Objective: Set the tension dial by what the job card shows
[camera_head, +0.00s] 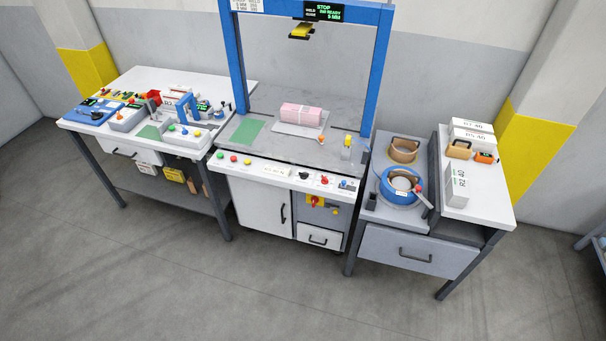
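A blue-framed strapping machine (236,70) stands in the middle. Its front panel (262,170) carries green and red buttons, a small white label (277,170) with print too small to read, a black knob (304,175) and a red knob (323,180). I cannot tell which knob is the tension dial, nor its setting. A pink-topped bundle (301,113) lies on a white sheet on the machine's table. A green sheet (247,131) lies to its left. No thing is clearly readable as the job card. Neither of my grippers is in view.
A cluttered workbench (240,88) with tools stands at the left. At the right, a grey cabinet (372,213) holds a blue reel (401,186) and a tan roll (404,149), beside white boxes (457,186). A display (325,11) hangs on the frame. The floor in front is clear.

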